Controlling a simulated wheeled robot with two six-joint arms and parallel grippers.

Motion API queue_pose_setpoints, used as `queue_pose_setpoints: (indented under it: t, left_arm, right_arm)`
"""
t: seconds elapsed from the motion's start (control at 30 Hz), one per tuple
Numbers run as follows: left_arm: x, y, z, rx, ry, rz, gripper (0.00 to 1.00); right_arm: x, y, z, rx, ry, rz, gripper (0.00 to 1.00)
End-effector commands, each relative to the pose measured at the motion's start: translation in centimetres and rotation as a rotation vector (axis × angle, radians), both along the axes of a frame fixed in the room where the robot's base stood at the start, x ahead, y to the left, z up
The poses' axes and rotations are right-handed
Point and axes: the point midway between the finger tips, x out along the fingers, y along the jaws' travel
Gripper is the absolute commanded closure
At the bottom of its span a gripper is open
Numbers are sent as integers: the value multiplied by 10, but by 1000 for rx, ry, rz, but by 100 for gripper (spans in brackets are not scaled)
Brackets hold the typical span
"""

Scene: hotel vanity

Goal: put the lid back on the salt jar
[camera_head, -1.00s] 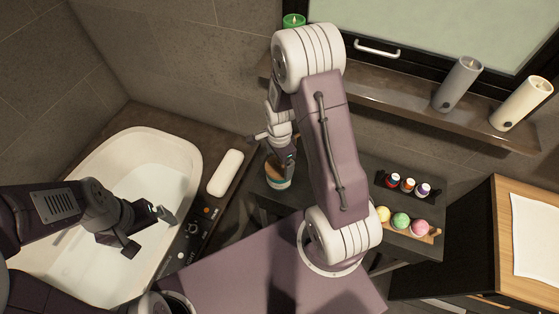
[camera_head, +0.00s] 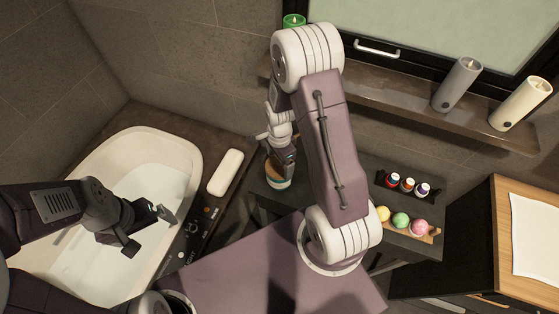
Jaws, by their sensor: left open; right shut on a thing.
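The salt jar (camera_head: 279,184) is a small pale jar with a blue-green band, standing on the dark surface right of the tub. A tan, wood-coloured round part, which looks like the lid (camera_head: 270,170), shows at its top, partly hidden by my gripper. My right gripper (camera_head: 284,166) points down over the jar and is shut on what looks like the lid. I cannot tell whether the lid is seated or just above the rim. My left gripper (camera_head: 148,228) is open and empty above the white tub, away from the jar.
The white tub (camera_head: 190,150) is at left, with a white bar-like object (camera_head: 226,172) beside it. Small bottles (camera_head: 407,185) and coloured balls (camera_head: 401,221) sit in trays at right. Candles (camera_head: 457,84) stand on the ledge behind. My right arm covers the middle.

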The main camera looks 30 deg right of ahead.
Motion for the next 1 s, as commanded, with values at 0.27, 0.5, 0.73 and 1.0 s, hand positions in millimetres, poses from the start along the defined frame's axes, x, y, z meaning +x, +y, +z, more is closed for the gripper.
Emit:
queue_pose_setpoints:
  t: [0.27, 0.5, 0.73, 1.0]
  left_arm:
    - [0, 0, 0, 0, 0, 0, 0]
    - [0, 0, 2, 0, 0, 0, 0]
    - [0, 0, 2, 0, 0, 0, 0]
    - [0, 0, 2, 0, 0, 0, 0]
  right_arm:
    - [0, 0, 0, 0, 0, 0, 51]
    - [0, 0, 0, 0, 0, 0, 51]
    - [0, 0, -1, 0, 0, 0, 51]
    - [0, 0, -1, 0, 0, 0, 0]
